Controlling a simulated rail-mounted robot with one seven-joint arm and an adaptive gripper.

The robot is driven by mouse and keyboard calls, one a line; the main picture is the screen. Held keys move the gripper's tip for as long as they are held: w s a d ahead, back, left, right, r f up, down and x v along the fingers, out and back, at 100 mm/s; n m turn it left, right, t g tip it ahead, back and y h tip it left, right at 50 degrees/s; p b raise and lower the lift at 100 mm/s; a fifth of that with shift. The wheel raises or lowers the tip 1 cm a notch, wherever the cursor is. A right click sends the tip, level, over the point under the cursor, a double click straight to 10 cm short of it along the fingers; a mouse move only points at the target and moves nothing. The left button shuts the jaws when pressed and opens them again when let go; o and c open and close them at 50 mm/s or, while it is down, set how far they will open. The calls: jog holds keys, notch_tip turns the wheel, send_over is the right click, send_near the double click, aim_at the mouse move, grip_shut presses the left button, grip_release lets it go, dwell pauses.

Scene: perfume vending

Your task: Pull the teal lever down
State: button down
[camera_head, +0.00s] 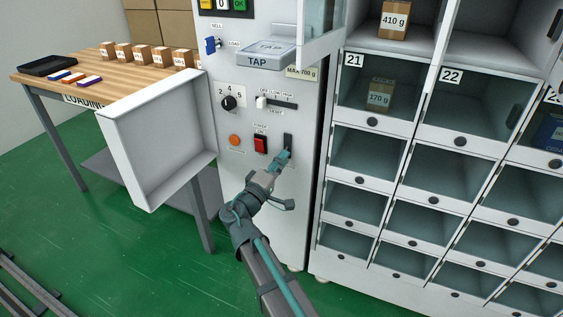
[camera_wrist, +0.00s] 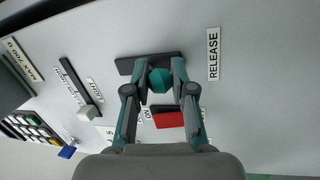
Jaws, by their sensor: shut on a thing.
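The teal lever (camera_wrist: 160,80) stands out of a dark slot (camera_wrist: 125,65) in the white machine panel. In the wrist view its knob is between both fingers of my gripper (camera_wrist: 157,85), which is shut on it. The knob sits a little toward the RELEASE label (camera_wrist: 213,53) end of the slot. In the head view my gripper (camera_head: 277,163) is at the slot (camera_head: 289,140), right of the red switch (camera_head: 260,144). There the fingers and the teal lever are hard to tell apart.
A red switch (camera_wrist: 170,119) is close beside the fingers. An orange button (camera_head: 235,140) and a black dial (camera_head: 227,103) are on the panel. An open white door (camera_head: 155,140) stands out at left. Shelf compartments (camera_head: 371,150) are at right.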

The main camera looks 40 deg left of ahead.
jog(key=c, duration=1.2)
grip_release()
jog(key=v, duration=1.2)
